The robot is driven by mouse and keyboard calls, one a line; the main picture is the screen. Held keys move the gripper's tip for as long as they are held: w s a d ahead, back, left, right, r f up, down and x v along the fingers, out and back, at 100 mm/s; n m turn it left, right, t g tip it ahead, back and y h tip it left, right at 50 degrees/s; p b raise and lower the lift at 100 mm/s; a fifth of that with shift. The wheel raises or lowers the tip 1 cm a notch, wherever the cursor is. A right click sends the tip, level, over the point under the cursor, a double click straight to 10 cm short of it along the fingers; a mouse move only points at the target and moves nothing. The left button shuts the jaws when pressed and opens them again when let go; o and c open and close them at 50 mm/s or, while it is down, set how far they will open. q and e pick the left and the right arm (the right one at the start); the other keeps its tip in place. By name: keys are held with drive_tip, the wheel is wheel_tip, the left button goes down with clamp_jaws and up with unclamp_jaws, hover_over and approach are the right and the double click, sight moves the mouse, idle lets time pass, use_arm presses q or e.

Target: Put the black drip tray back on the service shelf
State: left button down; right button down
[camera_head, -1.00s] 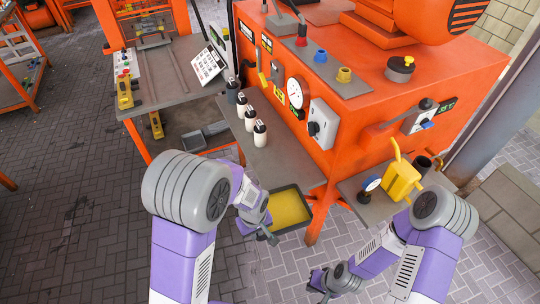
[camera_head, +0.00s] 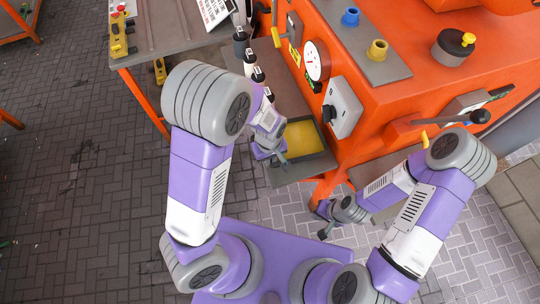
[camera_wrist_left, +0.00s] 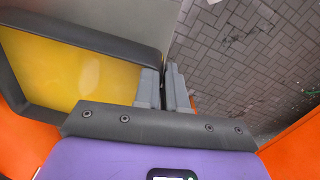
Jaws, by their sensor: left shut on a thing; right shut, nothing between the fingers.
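The black drip tray (camera_head: 304,157) holds something yellow. In the head view it is over the near end of the grey service shelf (camera_head: 285,83) on the orange machine's side; I cannot tell whether it rests on the shelf. My left gripper (camera_head: 283,159) is shut on the tray's near-left rim, partly hidden by my wrist. In the left wrist view the tray (camera_wrist_left: 85,33) lies to the left, its rim between the fingers (camera_wrist_left: 165,88). My right gripper (camera_head: 322,234) is shut and empty, low over the floor beside the machine's leg.
A grey workbench (camera_head: 165,35) is at the upper left. Open brick floor lies to the left.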

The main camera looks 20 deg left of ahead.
sight(276, 164)
use_arm(q)
drive_tip(key=shift+w+d+n+b, duration=0.15)
drive_tip(key=shift+d+n+b, duration=0.2)
drive_tip(key=shift+d, duration=0.75)
drive_tip(key=shift+a+f+b, duration=0.1)
drive_tip(key=shift+f+b, duration=0.9)
drive_tip(key=shift+f, duration=0.65)
